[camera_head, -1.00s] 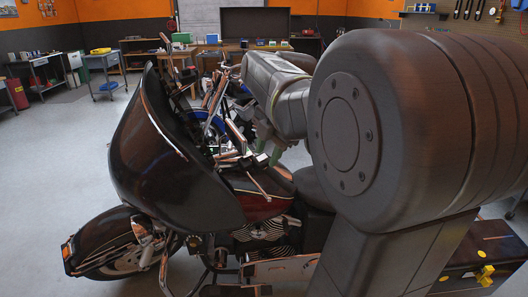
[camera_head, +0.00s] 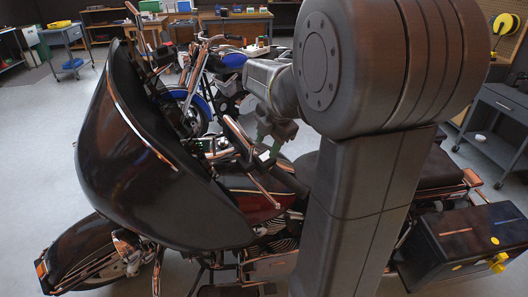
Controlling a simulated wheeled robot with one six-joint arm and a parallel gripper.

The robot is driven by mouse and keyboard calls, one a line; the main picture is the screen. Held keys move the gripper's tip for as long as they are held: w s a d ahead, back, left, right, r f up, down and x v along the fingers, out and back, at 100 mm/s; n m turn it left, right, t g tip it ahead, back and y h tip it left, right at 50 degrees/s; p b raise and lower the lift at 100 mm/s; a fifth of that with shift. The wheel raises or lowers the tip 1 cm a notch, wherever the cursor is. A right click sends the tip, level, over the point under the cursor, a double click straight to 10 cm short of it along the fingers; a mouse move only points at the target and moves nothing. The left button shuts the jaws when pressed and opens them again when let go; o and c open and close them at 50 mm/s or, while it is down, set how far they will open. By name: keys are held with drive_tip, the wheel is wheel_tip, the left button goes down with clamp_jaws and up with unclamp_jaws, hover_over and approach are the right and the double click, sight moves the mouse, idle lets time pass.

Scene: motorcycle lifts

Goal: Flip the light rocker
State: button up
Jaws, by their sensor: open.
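A black and dark red motorcycle with a large front fairing (camera_head: 150,165) stands in front of me. Its handlebar (camera_head: 237,138) rises behind the fairing, with the near grip and chrome parts showing. My gripper (camera_head: 274,150) hangs from my arm just right of the handlebar and above the dark red tank (camera_head: 258,203).
A blue motorcycle (camera_head: 205,85) stands behind the near one. A black side case (camera_head: 470,238) with yellow latches is at the lower right. A grey cart (camera_head: 500,125) stands at the right. A blue-topped trolley (camera_head: 62,42) is at the back left. The floor at left is clear.

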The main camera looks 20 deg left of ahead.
sight(262, 158)
drive_tip(key=shift+x, duration=2.25)
drive_tip(key=shift+c, duration=0.2)
